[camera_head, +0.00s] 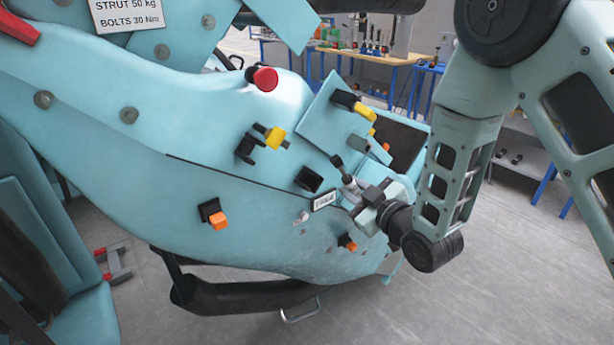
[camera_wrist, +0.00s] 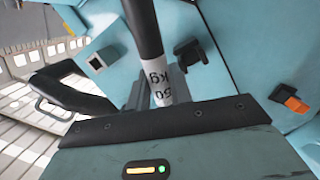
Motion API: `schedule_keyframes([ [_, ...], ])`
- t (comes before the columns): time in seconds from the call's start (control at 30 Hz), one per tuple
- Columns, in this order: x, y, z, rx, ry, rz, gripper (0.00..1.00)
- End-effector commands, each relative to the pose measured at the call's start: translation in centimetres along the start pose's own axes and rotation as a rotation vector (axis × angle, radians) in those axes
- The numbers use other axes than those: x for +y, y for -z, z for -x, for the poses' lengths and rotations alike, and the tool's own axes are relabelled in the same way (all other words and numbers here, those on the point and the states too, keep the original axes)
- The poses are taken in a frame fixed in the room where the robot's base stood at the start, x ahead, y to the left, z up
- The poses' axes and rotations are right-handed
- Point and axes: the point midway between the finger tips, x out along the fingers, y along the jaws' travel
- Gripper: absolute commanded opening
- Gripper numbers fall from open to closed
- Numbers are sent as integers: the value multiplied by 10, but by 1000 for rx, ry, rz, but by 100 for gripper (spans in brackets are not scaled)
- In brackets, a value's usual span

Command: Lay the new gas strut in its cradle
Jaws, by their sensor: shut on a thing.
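My gripper (camera_head: 362,197) is shut on the gas strut, beside the teal car body. In the wrist view the strut (camera_wrist: 143,32) is a black cylinder with a white "50 kg" label, between the grey fingers (camera_wrist: 155,93). In the head view a dark strut end (camera_head: 338,161) sticks out up and left of the gripper; the rest is mostly hidden. Black brackets with yellow latches (camera_head: 274,137) (camera_head: 364,111) and with orange latches (camera_head: 219,220) (camera_head: 347,243) are on the body. I cannot tell which form the cradle. The strut appears apart from them.
A red knob (camera_head: 264,79) projects above. A black padded bar (camera_head: 245,297) runs below the body.

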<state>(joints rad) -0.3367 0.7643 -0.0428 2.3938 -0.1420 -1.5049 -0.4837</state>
Motion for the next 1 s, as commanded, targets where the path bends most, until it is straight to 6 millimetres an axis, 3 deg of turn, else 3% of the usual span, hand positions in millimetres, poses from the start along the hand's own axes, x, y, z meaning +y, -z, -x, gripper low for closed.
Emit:
schedule_keyframes([
  [0.03,-14,25,1,24,46,56,0],
  [0.2,-50,74,8,81,147,216,0],
  [0.4,-72,107,17,125,205,321,0],
  [1.0,-77,111,23,136,217,344,0],
])
